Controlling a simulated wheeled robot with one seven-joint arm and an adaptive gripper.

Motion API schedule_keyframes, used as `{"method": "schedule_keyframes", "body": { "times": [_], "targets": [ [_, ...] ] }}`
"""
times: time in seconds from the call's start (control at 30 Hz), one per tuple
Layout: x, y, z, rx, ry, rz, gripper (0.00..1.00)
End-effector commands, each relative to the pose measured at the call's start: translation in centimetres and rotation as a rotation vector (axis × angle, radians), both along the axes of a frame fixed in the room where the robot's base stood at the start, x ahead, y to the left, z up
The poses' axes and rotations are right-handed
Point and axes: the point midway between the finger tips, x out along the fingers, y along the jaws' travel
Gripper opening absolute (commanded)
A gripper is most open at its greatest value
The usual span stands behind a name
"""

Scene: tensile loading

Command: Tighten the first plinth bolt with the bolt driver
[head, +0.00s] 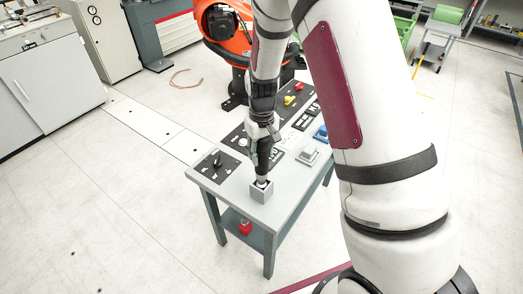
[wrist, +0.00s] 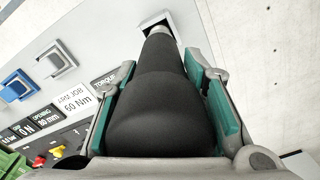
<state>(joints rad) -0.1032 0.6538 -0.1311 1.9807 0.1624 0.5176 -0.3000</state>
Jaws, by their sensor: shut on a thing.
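My gripper (head: 264,143) is above the near end of the grey table. In the wrist view its teal-padded fingers (wrist: 165,95) are closed on both sides of the thick black handle of the bolt driver (wrist: 160,105). The driver (head: 263,178) points down, and its lower end meets a small grey block (head: 262,194) at the table's near corner. In the wrist view the driver's metal end is at this block (wrist: 150,22). Whether the tip sits inside the block is hidden. I cannot make out a plinth bolt in either view.
The grey table (head: 228,190) carries black panels, a small grey item (head: 308,154) and coloured parts. A red object (head: 245,227) is on its lower shelf. An orange robot arm (head: 225,25) stands behind the table. Open floor (head: 120,220) lies to the left.

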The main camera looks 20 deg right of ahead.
Motion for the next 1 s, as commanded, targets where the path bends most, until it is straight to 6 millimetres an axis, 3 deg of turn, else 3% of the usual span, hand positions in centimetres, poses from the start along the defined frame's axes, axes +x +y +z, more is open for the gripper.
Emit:
{"method": "schedule_keyframes", "body": {
  "times": [1.0],
  "targets": [
    [0.1,0.0,-1.5,0.0,-0.002,-0.001,0.04]
  ]
}}
